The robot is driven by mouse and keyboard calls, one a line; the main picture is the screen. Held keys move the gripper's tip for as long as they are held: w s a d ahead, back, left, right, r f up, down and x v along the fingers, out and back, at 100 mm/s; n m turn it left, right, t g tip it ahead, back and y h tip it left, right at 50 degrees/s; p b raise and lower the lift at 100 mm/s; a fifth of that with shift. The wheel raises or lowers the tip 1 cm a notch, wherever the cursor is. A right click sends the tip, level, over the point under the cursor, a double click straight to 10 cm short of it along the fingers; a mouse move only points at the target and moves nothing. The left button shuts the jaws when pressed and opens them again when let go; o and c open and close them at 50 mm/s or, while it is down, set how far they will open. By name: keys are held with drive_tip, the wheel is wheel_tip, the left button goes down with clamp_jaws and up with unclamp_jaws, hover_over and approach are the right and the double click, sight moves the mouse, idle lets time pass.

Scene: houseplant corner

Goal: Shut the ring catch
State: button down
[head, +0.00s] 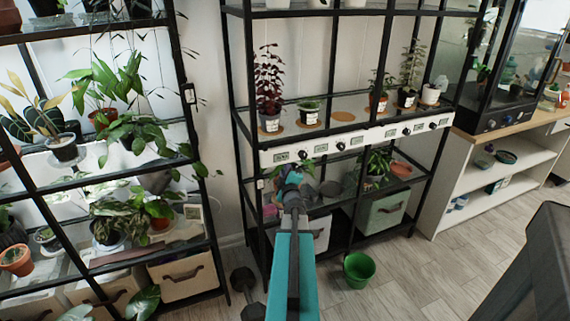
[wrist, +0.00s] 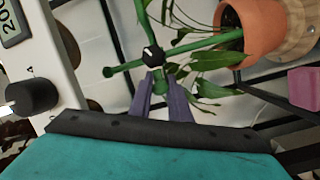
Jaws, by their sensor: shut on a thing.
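The ring catch appears to be the green fitting (wrist: 190,45) in the wrist view. Green bars run from it to the left, right and up, and a dark knob with a white mark (wrist: 153,55) sits at their meeting point. My gripper (wrist: 161,78) has its two purple fingers closing on a green part just below that knob. The fingertips partly hide that part, and I cannot tell whether the ring is open or closed. In the head view my gripper (head: 292,180) reaches into the middle rack just under its control strip; green bits show beside it, too small to make out.
A terracotta pot (wrist: 255,28) with a leafy plant is close on the right in the wrist view. A white control panel with a dark dial (wrist: 30,95) is close on the left. Rack posts and shelves surround my arm. A green bucket (head: 359,268) stands on the floor.

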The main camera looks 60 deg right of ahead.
drive_tip(key=shift+s+r+n+t+y+p, duration=0.25)
drive_tip(key=shift+n+t+y+p, duration=0.45)
drive_tip(key=shift+p, duration=2.75)
drive_tip(key=t+y+p, duration=0.1)
drive_tip(key=p, duration=0.1)
drive_tip(key=n+y+p, duration=0.1)
drive_tip(key=shift+s+d+f+t+p, duration=0.1)
drive_tip(key=shift+s+d+t+p, duration=0.05)
drive_tip(key=shift+d+t+p, duration=0.2)
drive_tip(key=shift+s+f+n+t+y+p, duration=0.1)
drive_tip(key=shift+f+n+t+y+p, duration=0.15)
drive_tip(key=shift+n+y+p, duration=0.25)
drive_tip(key=shift+a, duration=0.1)
drive_tip(key=c, duration=1.6)
unclamp_jaws()
drive_tip(key=shift+c, duration=0.2)
drive_tip(key=b+v, duration=0.3)
drive_tip(key=v, duration=1)
drive_tip(key=shift+s+a, duration=0.2)
drive_tip(key=shift+s, duration=0.2)
